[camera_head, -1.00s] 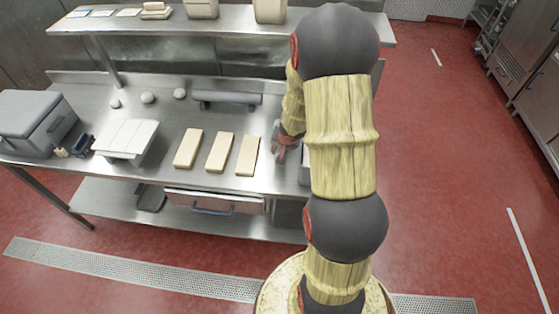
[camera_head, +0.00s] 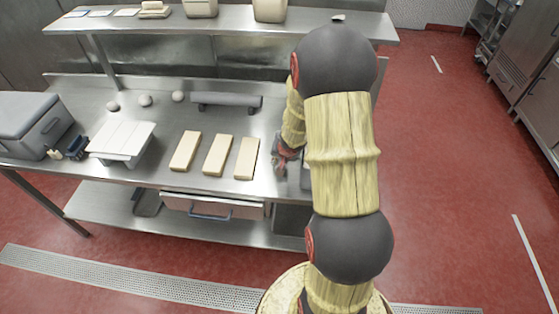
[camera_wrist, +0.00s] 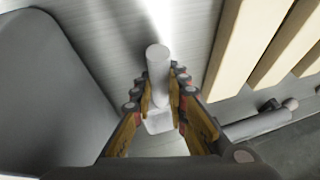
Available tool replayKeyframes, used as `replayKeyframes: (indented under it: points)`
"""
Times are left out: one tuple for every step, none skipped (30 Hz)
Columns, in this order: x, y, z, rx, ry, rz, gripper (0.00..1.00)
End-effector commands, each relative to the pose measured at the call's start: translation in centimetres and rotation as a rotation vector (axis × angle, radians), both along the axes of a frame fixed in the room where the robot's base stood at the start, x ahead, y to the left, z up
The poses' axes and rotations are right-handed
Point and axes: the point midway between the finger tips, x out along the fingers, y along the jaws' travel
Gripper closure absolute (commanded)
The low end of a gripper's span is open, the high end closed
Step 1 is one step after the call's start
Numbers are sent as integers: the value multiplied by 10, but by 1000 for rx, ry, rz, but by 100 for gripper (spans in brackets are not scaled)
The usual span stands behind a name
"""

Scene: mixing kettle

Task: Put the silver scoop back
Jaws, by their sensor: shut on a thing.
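My gripper (camera_wrist: 160,88) is shut on the pale silver scoop (camera_wrist: 158,62), whose round-ended handle stands up between the fingers in the wrist view. A paler blocky part shows lower between the fingers, and the rest of the scoop is hidden. In the head view my gripper (camera_head: 283,159) is low over the right end of the steel table (camera_head: 150,180), partly hidden by my arm. I cannot tell whether the scoop touches the table.
Pale rectangular slabs (camera_head: 217,155) lie just left of my gripper. A grey container (camera_wrist: 45,85) stands close on the other side, mostly behind my arm in the head view. A grey roller (camera_head: 226,101) lies behind. A white-topped stand (camera_head: 122,139) and grey box (camera_head: 35,120) are farther left.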

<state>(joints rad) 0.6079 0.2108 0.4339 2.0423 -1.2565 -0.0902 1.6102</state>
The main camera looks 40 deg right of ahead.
Motion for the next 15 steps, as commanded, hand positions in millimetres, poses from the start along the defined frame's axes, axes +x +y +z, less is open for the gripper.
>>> replayKeyframes:
  points:
    - [0, 0, -2, 0, 0, 0, 100]
    - [0, 0, -3, 0, 0, -1, 100]
    - [0, 0, -3, 1, 1, 0, 83]
    - [0, 0, -3, 1, 1, 0, 81]
    - [0, 0, -3, 1, 1, 0, 80]
    - [0, 0, -3, 1, 1, 0, 78]
    - [0, 0, -3, 1, 1, 0, 76]
    - [0, 0, -3, 1, 1, 0, 74]
    - [0, 0, -2, 1, 1, 0, 72]
    - [0, 0, -3, 1, 1, 0, 70]
    - [0, 0, -2, 1, 1, 0, 68]
    - [0, 0, -2, 1, 1, 0, 67]
    - [0, 0, -3, 1, 1, 0, 67]
    - [0, 0, -3, 1, 1, 0, 67]
    - [0, 0, -3, 1, 1, 0, 67]
